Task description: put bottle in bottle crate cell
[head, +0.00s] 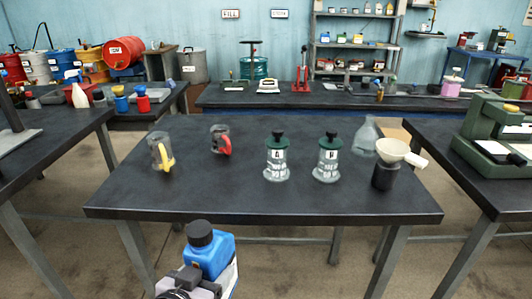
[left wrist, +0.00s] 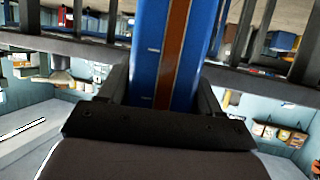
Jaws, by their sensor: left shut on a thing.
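A blue bottle (head: 215,249) with a black cap is at the bottom of the head view, in front of the near edge of the middle table. It stands slightly tilted, and its lower part is hidden. My left gripper (head: 192,281) is shut on the bottle. In the left wrist view the bottle's blue side with an orange-brown stripe (left wrist: 174,50) runs between the fingers of the left gripper (left wrist: 163,95). My right gripper is not in view. I cannot make out a bottle crate in either view.
The dark middle table (head: 250,195) has a clear front strip. On it stand a yellow-handled jug (head: 157,147), a red-handled jug (head: 217,139), two green-lidded jars (head: 277,163) (head: 327,163), a glass flask (head: 366,138) and a funnel (head: 393,148) over a black cup (head: 385,177). Side tables flank it.

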